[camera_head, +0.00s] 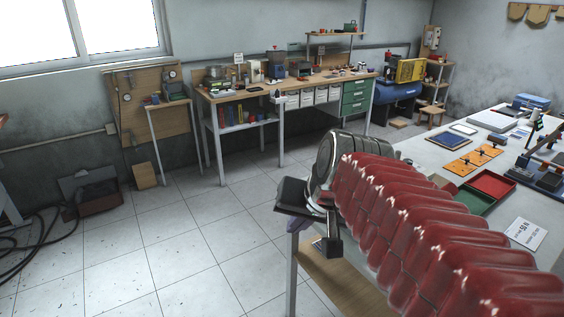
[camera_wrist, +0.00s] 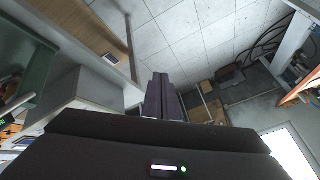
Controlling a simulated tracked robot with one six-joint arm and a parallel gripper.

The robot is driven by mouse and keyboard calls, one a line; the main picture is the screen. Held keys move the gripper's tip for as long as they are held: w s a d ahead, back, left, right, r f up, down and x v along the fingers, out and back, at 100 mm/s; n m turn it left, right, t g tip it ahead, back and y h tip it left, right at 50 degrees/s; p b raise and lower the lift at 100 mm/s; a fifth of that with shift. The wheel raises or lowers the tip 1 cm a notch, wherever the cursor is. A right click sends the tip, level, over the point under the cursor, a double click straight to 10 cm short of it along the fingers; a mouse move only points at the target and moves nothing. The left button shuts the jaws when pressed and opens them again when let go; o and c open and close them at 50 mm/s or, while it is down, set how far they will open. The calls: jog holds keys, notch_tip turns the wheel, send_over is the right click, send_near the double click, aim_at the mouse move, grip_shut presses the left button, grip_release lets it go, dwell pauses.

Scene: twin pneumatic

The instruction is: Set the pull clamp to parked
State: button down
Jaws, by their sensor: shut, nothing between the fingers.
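My gripper shows in the wrist view, its two dark fingers (camera_wrist: 161,80) together with nothing between them. In the head view its dark body (camera_head: 293,195) is in front of the near bench corner, over the floor side, and its fingertips are mostly hidden. I cannot pick out the pull clamp for sure. Two orange plates (camera_head: 463,164) with small dark fittings lie on the right bench, apart from my gripper. A dark blue fixture with red parts (camera_head: 548,178) stands at the right edge, partly cut off. No clamp's setting can be read.
The right bench (camera_head: 428,155) also bears a red and green tray (camera_head: 497,184), a white card (camera_head: 526,233) and a tablet (camera_head: 449,141). A cluttered back bench (camera_head: 240,95) stands along the wall. The tiled floor (camera_head: 190,240) to the left is mostly clear.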

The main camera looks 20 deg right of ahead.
jog(key=s+a+f+n+g, duration=0.1)
jog(key=s+a+f+n, duration=0.5)
jog(key=s+a, duration=0.2)
jog(key=shift+s+a+f, duration=0.2)
jog(key=shift+s+f, duration=0.05)
jog(key=shift+f, duration=0.05)
jog(key=shift+a, duration=0.1)
